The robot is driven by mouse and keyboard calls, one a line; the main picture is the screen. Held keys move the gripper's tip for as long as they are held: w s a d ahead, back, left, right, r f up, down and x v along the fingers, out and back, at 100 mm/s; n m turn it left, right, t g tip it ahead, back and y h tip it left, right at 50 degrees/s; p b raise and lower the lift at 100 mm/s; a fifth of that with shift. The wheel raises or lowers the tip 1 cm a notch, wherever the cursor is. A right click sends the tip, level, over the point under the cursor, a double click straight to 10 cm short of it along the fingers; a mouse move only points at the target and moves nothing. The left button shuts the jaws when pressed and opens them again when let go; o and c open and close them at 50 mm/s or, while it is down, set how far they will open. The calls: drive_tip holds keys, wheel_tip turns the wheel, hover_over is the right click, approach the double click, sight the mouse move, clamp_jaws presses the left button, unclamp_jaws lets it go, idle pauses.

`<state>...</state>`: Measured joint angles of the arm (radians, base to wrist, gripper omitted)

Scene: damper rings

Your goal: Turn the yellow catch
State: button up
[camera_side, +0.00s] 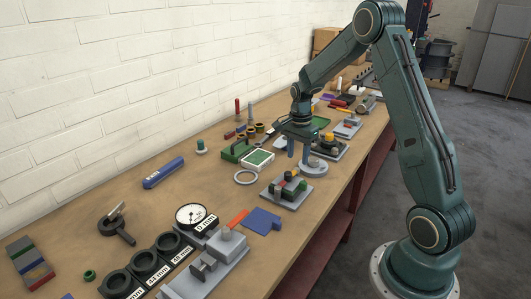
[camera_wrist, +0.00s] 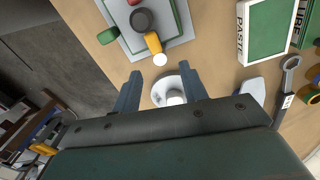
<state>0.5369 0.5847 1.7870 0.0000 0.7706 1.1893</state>
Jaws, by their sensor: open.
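The yellow catch (camera_wrist: 153,43) is a short bar with a white round end. It sits beside a black knob (camera_wrist: 142,20) on a grey plate with a green inset, at the top of the wrist view. In the side view, the plate (camera_side: 292,200) with red, green and black parts lies in front of my gripper; the catch is hard to make out there. My gripper (camera_wrist: 160,74) is open, its two blue-grey fingers pointing down and empty. It is over a pale round base with a post (camera_wrist: 170,91), apart from the catch. It also shows in the side view (camera_side: 298,155).
A green-and-white paste box (camera_wrist: 268,28) stands right of the catch plate in the wrist view. A pale ring (camera_side: 246,177) lies near it. Another fixture with a yellow-orange knob (camera_side: 329,138) stands behind my gripper. The bench edge is close on the right in the side view.

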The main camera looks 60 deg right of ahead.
wheel_tip(320, 180, up, 4)
drive_tip(key=shift+f, duration=0.1)
idle(0.4)
drive_tip(key=s+a+r+n+t, duration=0.1)
drive_tip(key=s+a+r+n, duration=0.35)
drive_tip(key=a+r, duration=0.25)
drive_tip(key=s+a+r+n+t, duration=0.25)
drive_tip(key=a+r+n, duration=0.25)
drive_tip(key=a+r, duration=0.25)
drive_tip(key=s+a+n+t, duration=0.1)
drive_tip(key=s+a+n, duration=0.3)
drive_tip(key=s, duration=0.3)
drive_tip(key=s+a+r+n+t, duration=0.1)
drive_tip(key=s+a+n, duration=0.4)
drive_tip(key=s, duration=0.3)
drive_tip(key=shift+a+r+n, duration=0.15)
drive_tip(key=shift+r+n, duration=0.15)
drive_tip(key=shift+n, duration=0.35)
